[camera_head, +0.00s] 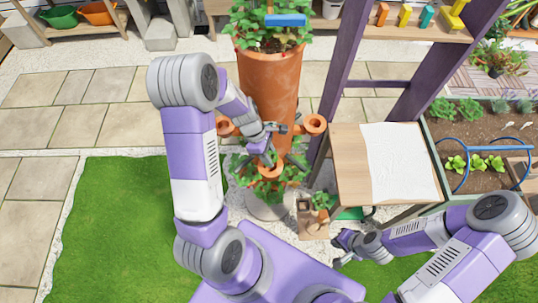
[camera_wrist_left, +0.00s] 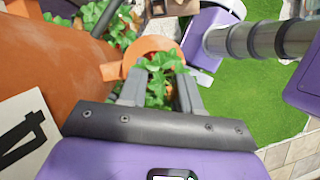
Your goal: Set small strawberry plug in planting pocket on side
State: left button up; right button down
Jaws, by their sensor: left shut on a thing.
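The tall terracotta planter (camera_head: 270,90) stands in the middle of the head view, with orange side pockets at left (camera_head: 225,127) and right (camera_head: 315,125). A front planting pocket (camera_head: 270,171) shows just below my left gripper (camera_head: 266,150). In the left wrist view, my left gripper (camera_wrist_left: 160,92) is shut on the small strawberry plug (camera_wrist_left: 158,82), whose green leaves show between the fingers. The orange pocket rim (camera_wrist_left: 153,45) lies just beyond the leaves; whether the plug touches it is unclear. The plug's root end is hidden. My right gripper (camera_head: 347,242) is low, right of the planter.
A small wooden carrier (camera_head: 312,228) holds another green plant (camera_head: 323,200). A wooden table (camera_head: 350,165) with a white sheet (camera_head: 400,160) stands at right, beside a purple post (camera_head: 340,60). Leafy plants fill the planter's top and base. Grass lies at left.

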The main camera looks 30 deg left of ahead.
pick_arm(q)
jog(key=shift+f+b, duration=0.9)
jog(key=shift+f, duration=0.3)
jog(key=o, duration=1.3)
jog(key=shift+c, duration=0.2)
jog(key=shift+r, duration=0.1)
notch_tip(320, 180, up, 9)
jog(key=p, duration=0.8)
jog(key=shift+p, duration=0.35)
